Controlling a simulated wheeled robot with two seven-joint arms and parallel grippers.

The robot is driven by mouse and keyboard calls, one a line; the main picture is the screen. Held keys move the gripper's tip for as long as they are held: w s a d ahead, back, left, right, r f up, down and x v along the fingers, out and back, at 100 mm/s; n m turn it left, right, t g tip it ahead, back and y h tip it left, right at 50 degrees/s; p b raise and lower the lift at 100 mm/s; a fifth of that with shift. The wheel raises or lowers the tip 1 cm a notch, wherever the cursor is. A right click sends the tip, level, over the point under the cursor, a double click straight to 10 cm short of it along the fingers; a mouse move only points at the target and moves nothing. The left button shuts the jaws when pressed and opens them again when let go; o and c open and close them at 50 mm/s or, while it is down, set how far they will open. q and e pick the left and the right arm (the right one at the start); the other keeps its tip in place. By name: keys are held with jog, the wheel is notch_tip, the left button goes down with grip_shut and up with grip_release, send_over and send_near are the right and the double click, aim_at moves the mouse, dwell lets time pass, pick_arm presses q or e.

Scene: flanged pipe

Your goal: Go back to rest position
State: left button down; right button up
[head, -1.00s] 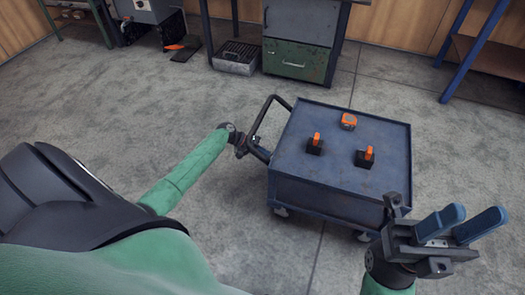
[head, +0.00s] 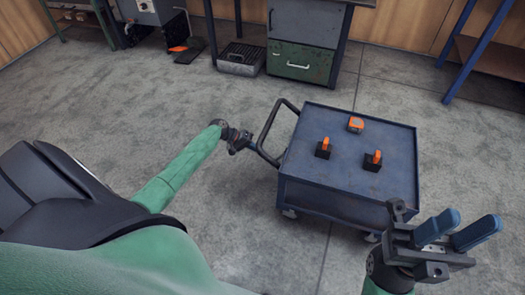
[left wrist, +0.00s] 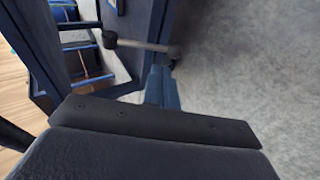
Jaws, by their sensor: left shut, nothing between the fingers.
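My left gripper (head: 249,146) is small in the head view, beside the black push handle (head: 268,128) of a blue cart (head: 345,165). In the left wrist view its blue fingers (left wrist: 162,88) are shut together with nothing between them. A bar crosses just beyond their tips; I cannot tell whether they touch it. My right gripper (head: 457,230) is at the lower right of the head view, near the cart's front right corner. Its two blue fingers are spread apart and nothing is between them.
On the cart top stand two black blocks with orange tops (head: 323,148) (head: 372,160) and an orange-and-grey item (head: 355,124). A workbench with a green drawer (head: 301,62) is behind, and a blue-legged table (head: 470,55) at the back right. Grey floor left of the cart is clear.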

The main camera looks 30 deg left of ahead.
pick_arm(q)
jog(key=v, duration=0.6)
jog(key=shift+a+f+p, duration=0.15)
jog(key=shift+a+p, duration=0.2)
jog(key=shift+p, duration=0.1)
